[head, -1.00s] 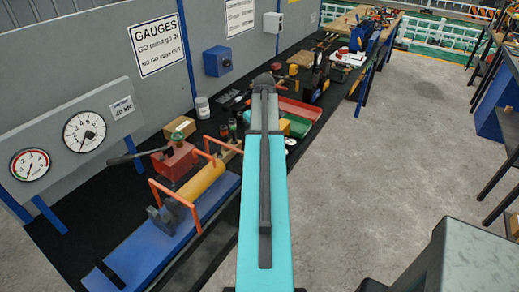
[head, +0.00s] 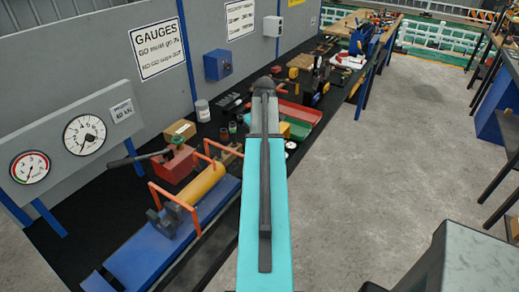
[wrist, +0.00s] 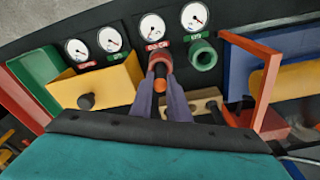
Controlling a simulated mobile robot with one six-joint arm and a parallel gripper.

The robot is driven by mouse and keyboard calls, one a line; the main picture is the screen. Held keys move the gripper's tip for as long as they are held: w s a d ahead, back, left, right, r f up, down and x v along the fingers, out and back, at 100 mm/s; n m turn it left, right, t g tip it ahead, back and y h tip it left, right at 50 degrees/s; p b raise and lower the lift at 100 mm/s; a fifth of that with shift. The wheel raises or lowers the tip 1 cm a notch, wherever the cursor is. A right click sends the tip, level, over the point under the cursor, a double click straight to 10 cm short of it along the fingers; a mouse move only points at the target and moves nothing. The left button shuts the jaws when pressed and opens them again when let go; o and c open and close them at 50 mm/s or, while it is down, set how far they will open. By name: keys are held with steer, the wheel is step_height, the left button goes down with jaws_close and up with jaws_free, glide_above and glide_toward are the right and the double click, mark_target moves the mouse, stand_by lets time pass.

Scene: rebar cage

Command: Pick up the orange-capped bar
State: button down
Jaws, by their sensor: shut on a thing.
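In the wrist view my gripper (wrist: 161,82) has its two dark fingers close together around a small orange piece. This looks like the cap of the orange-capped bar (wrist: 159,86); the rest of the bar is hidden by the fingers. The orange end sits right at a red ring gauge (wrist: 159,59); I cannot tell whether it is inside the ring or in front of it. In the head view my own arm hides the gripper and the bar.
A green ring gauge (wrist: 203,55) stands right of the red one. A wooden block (wrist: 205,101) with holes is close at right. A yellow bin (wrist: 105,80) is at left. An orange frame (wrist: 262,75) rises at right. Grey floor (head: 380,150) is open right of the bench.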

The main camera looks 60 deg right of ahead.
steer(key=shift+r, duration=0.1)
step_height(320, 180, up, 8)
steer(key=b, duration=0.3)
steer(key=shift+d+r, duration=0.1)
steer(key=shift+r, duration=0.85)
